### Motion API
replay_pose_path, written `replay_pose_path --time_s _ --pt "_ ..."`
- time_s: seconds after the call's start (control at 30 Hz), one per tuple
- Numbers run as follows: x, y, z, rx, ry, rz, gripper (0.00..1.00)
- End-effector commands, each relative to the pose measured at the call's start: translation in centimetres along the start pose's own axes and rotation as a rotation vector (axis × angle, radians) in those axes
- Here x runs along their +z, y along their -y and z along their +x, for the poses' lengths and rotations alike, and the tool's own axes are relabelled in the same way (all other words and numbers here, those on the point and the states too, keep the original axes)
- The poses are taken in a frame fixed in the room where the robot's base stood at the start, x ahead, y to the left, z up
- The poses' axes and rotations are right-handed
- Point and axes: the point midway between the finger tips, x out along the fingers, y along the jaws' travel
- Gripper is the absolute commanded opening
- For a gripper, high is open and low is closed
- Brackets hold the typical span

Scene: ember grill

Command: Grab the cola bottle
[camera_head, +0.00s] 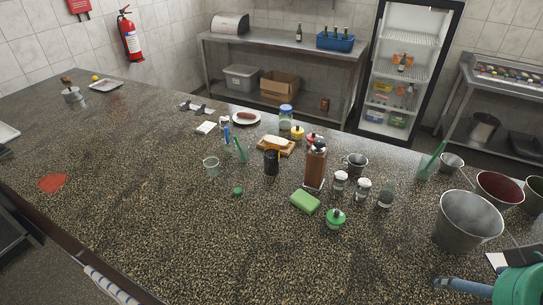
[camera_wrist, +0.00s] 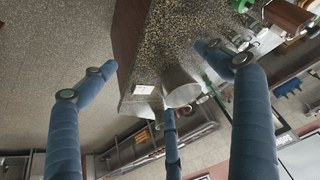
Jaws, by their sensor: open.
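A tall bottle-shaped thing (camera_head: 316,165) with reddish-brown contents and a dark top stands upright right of the counter's middle in the head view. I cannot tell whether it is the cola bottle. Several dark bottles (camera_head: 336,35) stand in a blue crate on the back table, with one bottle (camera_head: 298,33) beside it. Their labels are too small to read. My gripper (camera_wrist: 155,62) has its blue fingers spread wide and empty in the wrist view.
A metal bucket (camera_head: 467,222) stands near my gripper; it also shows in the wrist view (camera_wrist: 182,88). A green sponge (camera_head: 304,201), shakers (camera_head: 363,188) and a green-topped jar (camera_head: 335,219) surround the brown bottle. The front-left of the counter (camera_head: 140,190) is mostly clear.

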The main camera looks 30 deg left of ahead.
Motion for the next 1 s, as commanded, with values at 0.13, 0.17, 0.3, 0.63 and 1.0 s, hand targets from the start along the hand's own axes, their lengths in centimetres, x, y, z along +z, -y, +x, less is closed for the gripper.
replay_pose_path --time_s 0.13,0.17,0.3,0.63,1.0 --pt "-1.0 0.0 -1.8 0.000 -0.003 0.000 0.88" --pt "-1.1 0.0 -2.0 0.000 -0.002 0.000 0.88" --pt "-2.0 0.0 -3.7 0.000 -0.003 0.000 0.88" --pt "-6.6 1.4 -2.7 -0.019 -0.060 -0.036 0.88" --pt "-18.2 7.0 0.7 -0.083 -0.230 -0.127 0.88"
